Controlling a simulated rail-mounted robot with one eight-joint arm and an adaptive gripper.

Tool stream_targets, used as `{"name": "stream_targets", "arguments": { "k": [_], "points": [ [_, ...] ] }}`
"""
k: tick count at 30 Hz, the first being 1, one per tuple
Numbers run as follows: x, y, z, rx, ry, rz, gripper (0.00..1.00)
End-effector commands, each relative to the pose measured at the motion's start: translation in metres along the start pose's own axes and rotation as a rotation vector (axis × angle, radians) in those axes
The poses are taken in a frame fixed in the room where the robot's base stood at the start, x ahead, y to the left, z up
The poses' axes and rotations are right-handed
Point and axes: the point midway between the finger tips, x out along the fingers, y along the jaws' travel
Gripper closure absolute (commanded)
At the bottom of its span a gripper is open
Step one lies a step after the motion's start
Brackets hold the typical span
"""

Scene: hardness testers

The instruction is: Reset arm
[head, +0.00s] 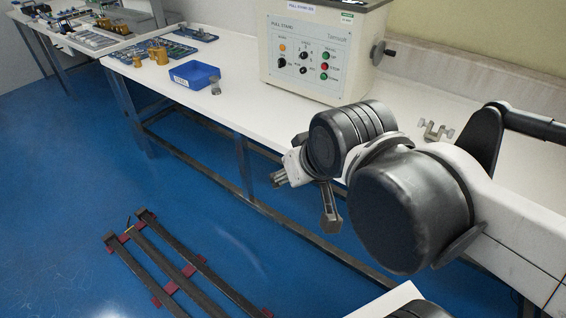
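My arm reaches in from the right edge, in front of the long white bench (232,75). My gripper (304,200) hangs over the blue floor just off the bench's front edge. Its two fingers stand well apart, one toward the left and one pointing down, and I see nothing between them. The dark arm joints hide part of the bench behind them.
A cream tester box (315,60) with buttons stands on the bench. Left of it are a blue bin (194,74), a small metal cylinder (215,86) and brass parts (158,54). A metal fitting (436,131) lies right. Dark rails (160,255) run along the floor.

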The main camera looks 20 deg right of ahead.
Motion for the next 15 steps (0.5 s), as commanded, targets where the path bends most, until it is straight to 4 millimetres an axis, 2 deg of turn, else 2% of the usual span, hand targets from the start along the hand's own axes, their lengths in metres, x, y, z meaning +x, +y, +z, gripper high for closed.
{"name": "stream_targets", "arguments": {
  "k": [10,15],
  "points": [
    [-0.001,0.0,0.001,-0.009,-0.001,0.002,0.61],
    [-0.015,0.0,-0.009,-0.008,0.0,0.001,0.61]
  ]
}}
